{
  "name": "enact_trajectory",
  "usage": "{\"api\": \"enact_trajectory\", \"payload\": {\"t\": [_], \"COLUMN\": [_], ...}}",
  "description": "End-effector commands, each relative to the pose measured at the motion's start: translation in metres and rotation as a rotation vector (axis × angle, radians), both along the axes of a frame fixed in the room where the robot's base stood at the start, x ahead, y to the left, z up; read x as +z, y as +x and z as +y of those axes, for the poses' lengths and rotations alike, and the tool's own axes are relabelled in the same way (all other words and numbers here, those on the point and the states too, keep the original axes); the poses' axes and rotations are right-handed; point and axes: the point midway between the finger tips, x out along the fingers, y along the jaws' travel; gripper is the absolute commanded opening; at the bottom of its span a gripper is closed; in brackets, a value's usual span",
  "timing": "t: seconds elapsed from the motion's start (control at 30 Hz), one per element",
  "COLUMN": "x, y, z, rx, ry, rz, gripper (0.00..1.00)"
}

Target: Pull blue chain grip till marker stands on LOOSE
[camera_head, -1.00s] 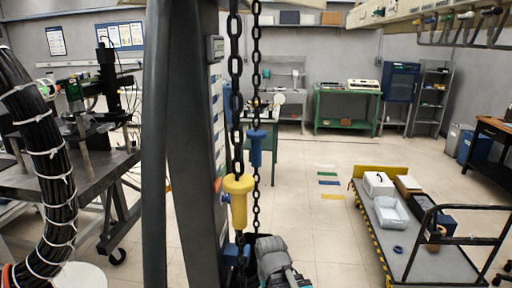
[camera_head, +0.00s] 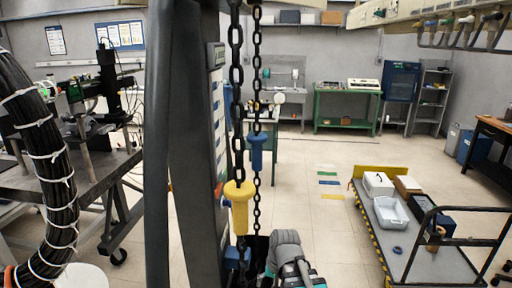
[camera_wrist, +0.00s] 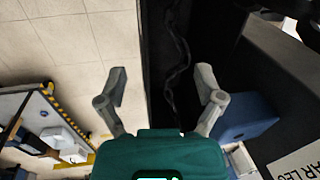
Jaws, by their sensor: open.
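The blue chain grip (camera_head: 257,152) hangs upright on the farther of two dark chains in the head view, right of a dark grey column. The yellow chain grip (camera_head: 239,207) hangs lower on the nearer chain. My gripper (camera_head: 289,264) is at the bottom of the head view, below and right of both grips and touching neither. In the wrist view my gripper (camera_wrist: 161,86) is open, its fingers wide apart with a dark chain (camera_wrist: 178,65) showing beyond the gap. The column's side carries a strip of pale labels (camera_head: 216,112); they are too small to read, and I cannot make out the marker.
The dark column (camera_head: 195,140) stands close on the left. A blue block (camera_head: 236,257) sits low beside it. A flat cart (camera_head: 428,258) with boxes stands at the right, and a workbench (camera_head: 85,178) at the left. Tiled floor (camera_head: 310,215) lies open between column and cart.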

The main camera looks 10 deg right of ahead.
Motion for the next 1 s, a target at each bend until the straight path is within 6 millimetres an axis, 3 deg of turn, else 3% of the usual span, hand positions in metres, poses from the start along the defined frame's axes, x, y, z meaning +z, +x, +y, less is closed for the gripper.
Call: {"api": "enact_trajectory", "payload": {"t": [0.03,0.27,0.47,0.8,1.0], "x": [0.016,0.073,0.136,0.260,0.318], "y": [0.011,0.055,0.096,0.159,0.180], "z": [0.000,0.003,-0.007,-0.060,-0.098], "rx": [-0.066,-0.435,-0.751,-1.186,-1.318], "ry": [0.053,0.365,0.669,1.204,1.447], "rz": [0.000,0.040,0.134,0.428,0.624], "gripper": [0.86,0.86,0.86,0.86,0.86]}}
